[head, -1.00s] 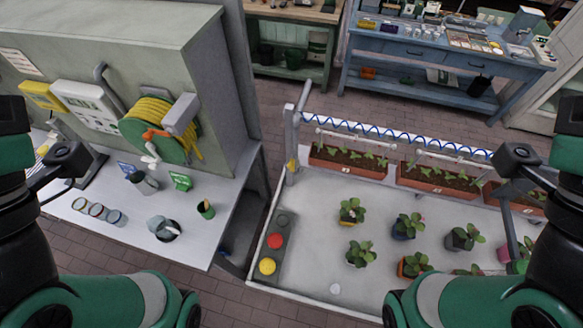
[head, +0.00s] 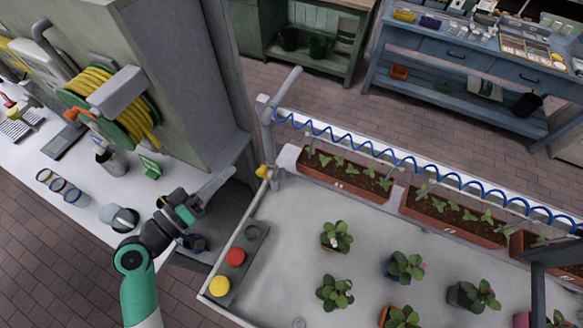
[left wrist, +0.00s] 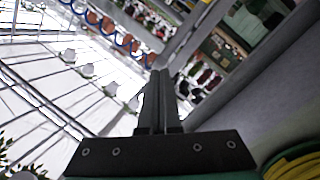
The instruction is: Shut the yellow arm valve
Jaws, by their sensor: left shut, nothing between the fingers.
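The yellow arm valve (head: 262,171) is a small yellow handle low on the grey post (head: 267,135) at the back left corner of the white planting bench. My left gripper (head: 232,172) is shut and empty, its fingers pointing toward the post. It appears a little left of the valve in the head view, apart from it. In the left wrist view the shut fingers (left wrist: 160,76) point along a grey post (left wrist: 190,35); I cannot make out the yellow handle there. My right gripper is out of view.
A grey cabinet (head: 180,80) with a yellow hose reel (head: 110,105) stands left of the gripper. The bench holds potted plants, planter boxes (head: 345,177) and a button panel (head: 240,258). A blue coiled hose (head: 390,160) runs along the rail.

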